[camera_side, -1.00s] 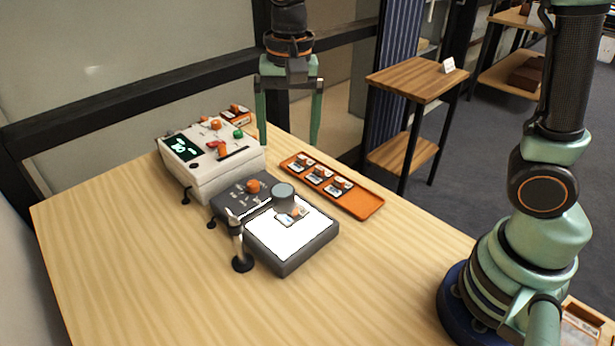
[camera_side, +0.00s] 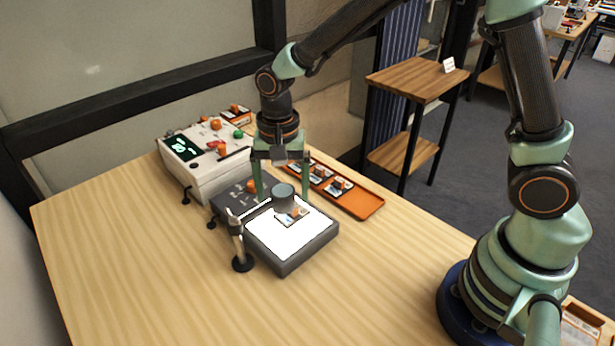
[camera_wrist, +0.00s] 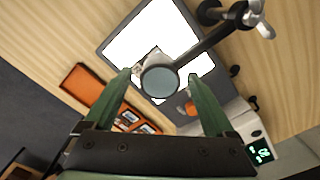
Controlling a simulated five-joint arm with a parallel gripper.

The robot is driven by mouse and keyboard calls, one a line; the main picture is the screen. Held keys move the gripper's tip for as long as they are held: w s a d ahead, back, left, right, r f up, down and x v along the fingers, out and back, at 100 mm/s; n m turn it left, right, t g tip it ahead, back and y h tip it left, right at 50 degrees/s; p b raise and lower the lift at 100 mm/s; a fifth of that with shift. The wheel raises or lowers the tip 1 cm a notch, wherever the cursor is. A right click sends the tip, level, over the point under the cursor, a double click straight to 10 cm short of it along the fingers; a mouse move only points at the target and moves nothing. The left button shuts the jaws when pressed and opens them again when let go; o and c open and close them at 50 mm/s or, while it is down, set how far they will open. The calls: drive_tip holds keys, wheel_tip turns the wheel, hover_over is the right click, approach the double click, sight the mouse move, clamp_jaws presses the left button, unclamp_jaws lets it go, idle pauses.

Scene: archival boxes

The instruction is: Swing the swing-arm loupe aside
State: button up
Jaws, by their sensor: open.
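The swing-arm loupe has a round grey lens head (camera_side: 283,197) over the lit white panel of the light box (camera_side: 318,250). Its thin arm runs from a post with a round black base (camera_side: 242,263) at the panel's near left edge. In the wrist view the loupe head (camera_wrist: 160,82) lies between and just beyond my fingertips, over the white panel. A small slide with an orange piece (camera_side: 293,216) lies on the panel, partly under the loupe. My gripper (camera_side: 282,192) is open, fingers pointing down, one on each side of the loupe head; contact cannot be told.
A white instrument (camera_side: 200,170) with a green display and coloured knobs stands behind left. An orange tray (camera_side: 368,207) with several slides lies behind right. A wooden side stand (camera_side: 415,80) is beyond the table. The table's near side is clear.

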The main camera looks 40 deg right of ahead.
drive_tip(key=shift+f, duration=0.45)
drive_tip(key=shift+c, duration=0.3)
clamp_jaws()
